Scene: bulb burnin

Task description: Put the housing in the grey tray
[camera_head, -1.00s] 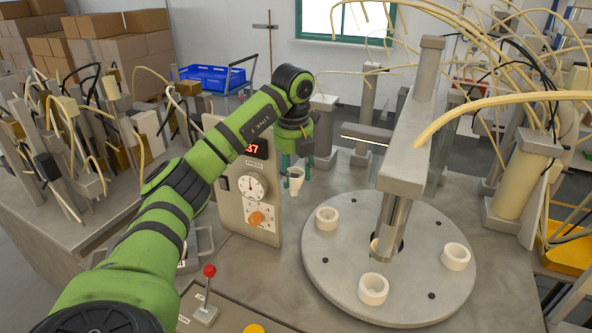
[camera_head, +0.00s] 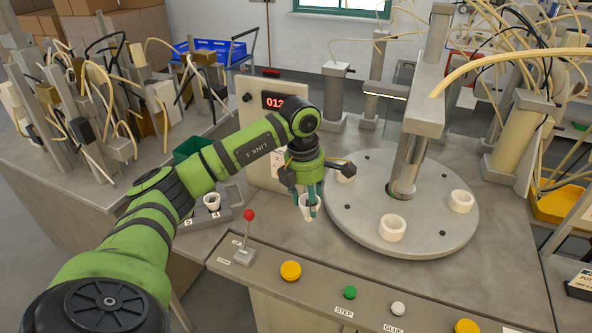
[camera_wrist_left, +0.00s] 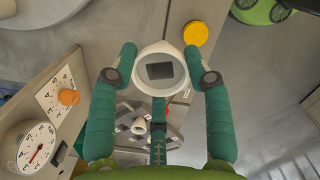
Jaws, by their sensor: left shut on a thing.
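My left gripper (camera_head: 308,212) is shut on a white cup-shaped housing (camera_head: 310,201), holding it at the left of the round turntable. In the left wrist view the housing (camera_wrist_left: 160,70) sits between the two teal fingertips, with a dark square opening facing the camera. The grey tray (camera_head: 224,215) lies to the left, behind the red-knobbed lever, with another white piece (camera_head: 212,201) in it. In the left wrist view the tray (camera_wrist_left: 172,133) shows partly below the held housing, behind the gripper parts. My right gripper is not in view.
The turntable (camera_head: 370,210) carries several white rings under a press column (camera_head: 410,150). A control panel (camera_head: 257,110) stands behind my left arm. The red-knobbed lever (camera_head: 248,216) rises between housing and tray. Coloured buttons line the front edge. A green bin (camera_head: 190,148) is behind the tray.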

